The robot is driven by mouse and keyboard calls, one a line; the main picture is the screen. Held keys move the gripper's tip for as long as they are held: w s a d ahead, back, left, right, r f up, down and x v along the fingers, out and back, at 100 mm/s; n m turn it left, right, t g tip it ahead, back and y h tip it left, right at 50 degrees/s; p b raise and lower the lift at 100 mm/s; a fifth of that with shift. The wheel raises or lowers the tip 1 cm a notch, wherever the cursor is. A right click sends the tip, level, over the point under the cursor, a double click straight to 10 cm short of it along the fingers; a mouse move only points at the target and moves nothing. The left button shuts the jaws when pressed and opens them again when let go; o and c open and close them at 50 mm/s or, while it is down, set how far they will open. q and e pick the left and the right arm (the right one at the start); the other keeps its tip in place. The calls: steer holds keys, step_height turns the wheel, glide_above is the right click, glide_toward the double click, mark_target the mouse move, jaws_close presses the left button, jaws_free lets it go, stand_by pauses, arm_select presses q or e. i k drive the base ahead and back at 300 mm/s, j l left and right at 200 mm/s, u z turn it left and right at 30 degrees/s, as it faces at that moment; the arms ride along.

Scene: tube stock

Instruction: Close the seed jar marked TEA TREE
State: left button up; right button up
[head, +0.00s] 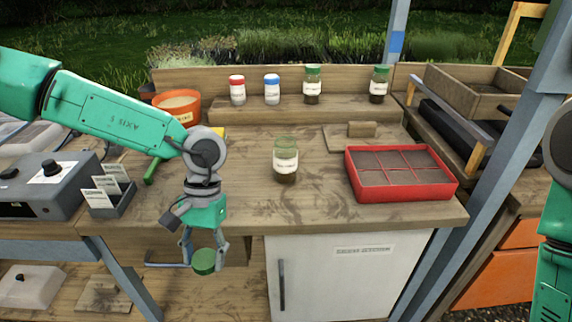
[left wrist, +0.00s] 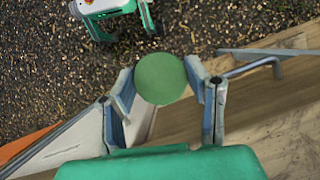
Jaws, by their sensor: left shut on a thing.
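The seed jar (head: 285,159) stands upright on the bench, its mouth open, dark contents at the bottom; its label is too small to read. My left gripper (head: 204,258) is shut on a green round lid (head: 204,262), held in front of the bench's front edge, below the bench top and left of the jar. The left wrist view shows the lid (left wrist: 160,78) between the two fingertips. My right arm shows at the right edge of the head view, but its gripper is not in that view.
A red divided tray (head: 402,196) stands right of the jar. Behind are a shelf (head: 330,106) with several lidded jars, and an orange pot (head: 163,115). A card holder (head: 112,201) and grey box (head: 40,185) stand left. Bench top around the jar is clear.

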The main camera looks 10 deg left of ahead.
mark_target(285, 150)
steer(key=k+j+z, duration=0.2)
steer(key=j, duration=0.2)
steer(key=k+j+z, duration=0.2)
steer(key=j, duration=0.2)
steer(key=j+z, duration=0.15)
steer(key=j, duration=0.25)
steer(key=k+j+z, duration=0.2)
steer(key=k+j, duration=0.05)
steer(key=j, duration=0.05)
